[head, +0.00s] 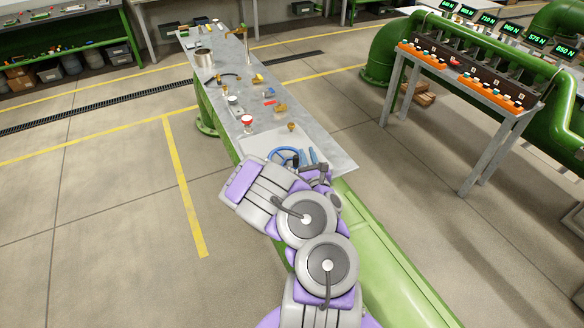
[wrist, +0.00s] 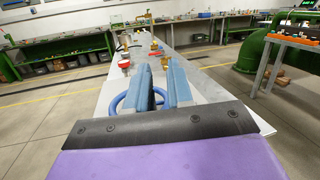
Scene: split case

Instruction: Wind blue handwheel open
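The blue handwheel (head: 280,153) is at the near end of the long grey bench. It also shows in the wrist view (wrist: 116,103), partly hidden behind my left finger. My gripper (head: 307,153) is over the right side of the wheel, its two blue fingers pointing toward the far end of the bench. In the wrist view the fingers (wrist: 158,65) stand apart with a clear gap, so it is open. The wheel's rim passes close behind the left finger; I cannot tell whether they touch or whether rim lies between the fingers.
The bench (head: 300,115) carries a red-topped part (head: 247,119), brass fittings (head: 280,108) and a metal pot (head: 204,58) farther along. A table with orange blocks (head: 480,86) stands to the right, beside green pipework (head: 383,52). The floor left of the bench is clear.

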